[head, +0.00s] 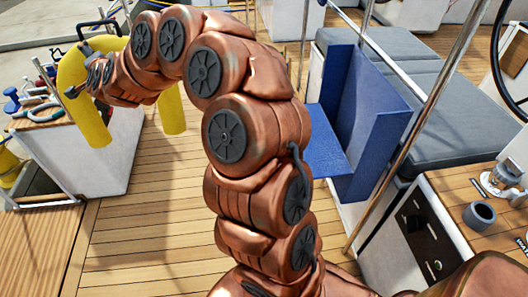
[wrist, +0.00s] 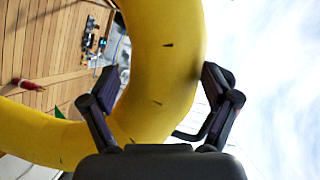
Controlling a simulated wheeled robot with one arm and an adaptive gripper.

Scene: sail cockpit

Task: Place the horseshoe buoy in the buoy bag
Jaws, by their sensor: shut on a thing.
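The yellow horseshoe buoy (head: 92,118) is held up at the left in the head view, its open ends pointing down. It fills much of the wrist view (wrist: 168,65). My gripper (head: 93,77) is at the upper left of the head view, and its two fingers (wrist: 165,85) lie on either side of the buoy's tube in the wrist view, shut on it. The blue buoy bag (head: 375,125) hangs at the rail right of centre, with a blue flap or panel (head: 325,145) standing out on its left. My arm hides part of that side. The buoy is well apart from the bag.
A white locker (head: 105,160) with tools and winch handles on top stands at the left, behind the buoy. Grey cushions (head: 430,105) and a slanting steel pole (head: 425,115) are beside the bag. A teak console (head: 465,195) is at the right. The deck (head: 150,215) is clear.

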